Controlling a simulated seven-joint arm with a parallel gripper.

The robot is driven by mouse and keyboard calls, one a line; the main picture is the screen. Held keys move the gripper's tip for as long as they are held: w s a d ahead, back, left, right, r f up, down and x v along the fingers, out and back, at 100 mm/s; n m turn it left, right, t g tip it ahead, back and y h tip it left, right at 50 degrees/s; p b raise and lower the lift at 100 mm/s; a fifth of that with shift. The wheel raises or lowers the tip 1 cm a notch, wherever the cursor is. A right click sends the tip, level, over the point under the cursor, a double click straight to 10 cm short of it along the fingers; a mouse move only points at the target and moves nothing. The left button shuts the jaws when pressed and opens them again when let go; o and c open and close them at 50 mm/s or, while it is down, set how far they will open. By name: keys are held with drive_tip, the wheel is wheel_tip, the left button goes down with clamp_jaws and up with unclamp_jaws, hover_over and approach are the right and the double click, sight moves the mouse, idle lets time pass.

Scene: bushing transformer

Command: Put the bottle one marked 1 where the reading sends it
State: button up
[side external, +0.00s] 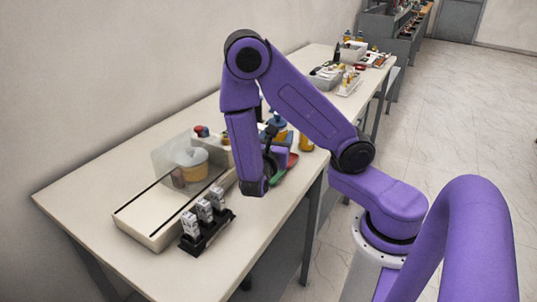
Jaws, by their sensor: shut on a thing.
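My gripper (269,150) is partly in view, dark, beside the lower end of my purple forearm above the table's right side. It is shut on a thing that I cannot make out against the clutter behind. Several small items with white labels (204,212) stand upright in a black rack (210,236) at the front of the table. Their markings are too small to read, so I cannot tell which is marked 1. A beige apparatus (150,222) with a clear cover and a yellow round part (191,166) stands left of my gripper. No reading is legible.
A green and red tray or dish (287,171) lies behind my gripper, near the table's right edge. A yellow bottle (306,142) and a blue-and-orange item (279,131) stand farther back. The near left of the table (85,190) is clear.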

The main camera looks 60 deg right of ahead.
drive_tip(key=w+f, duration=0.1)
drive_tip(key=w+d+f, duration=0.1)
drive_tip(key=f, duration=0.1)
drive_tip(key=shift+w+f, duration=0.2)
drive_tip(key=shift+w, duration=0.15)
drive_tip(key=shift+w+f, duration=0.25)
drive_tip(key=shift+f, duration=1.55)
drive_tip(key=shift+f, duration=0.2)
drive_tip(key=o, duration=1.3)
